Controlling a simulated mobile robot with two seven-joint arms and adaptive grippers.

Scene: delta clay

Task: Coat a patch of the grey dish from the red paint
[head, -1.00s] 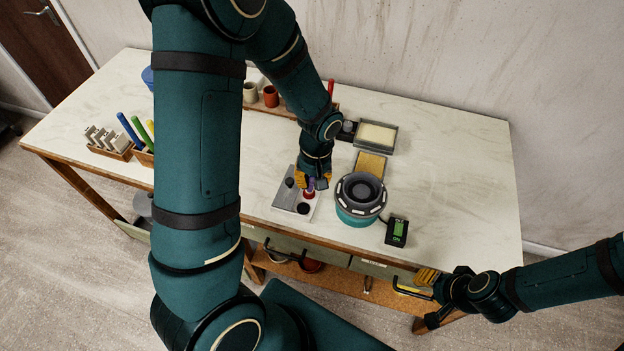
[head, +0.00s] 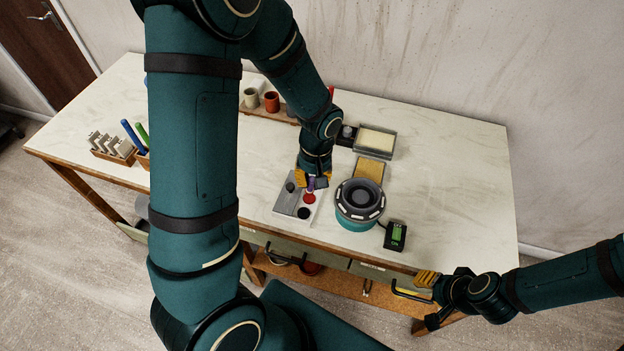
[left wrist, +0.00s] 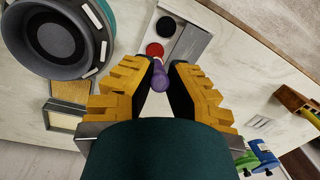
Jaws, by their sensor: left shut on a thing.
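The grey dish (head: 361,191) sits on a round wheel with a teal base, and it fills the upper left of the left wrist view (left wrist: 62,38). The red paint (head: 309,198) is a round well in a pale palette (head: 288,201); it also shows in the left wrist view (left wrist: 154,50). My left gripper (head: 312,182) is shut on a purple-handled tool (left wrist: 160,76), just behind the red paint and left of the dish. My right gripper (head: 432,283) hangs at the table's front edge, apart from everything.
A black well (head: 303,213) lies in front of the red one. A switch box with a green light (head: 396,235) stands right of the wheel. A yellow sponge-like block (head: 370,170) and a tray (head: 376,142) lie behind it. The table's right side is clear.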

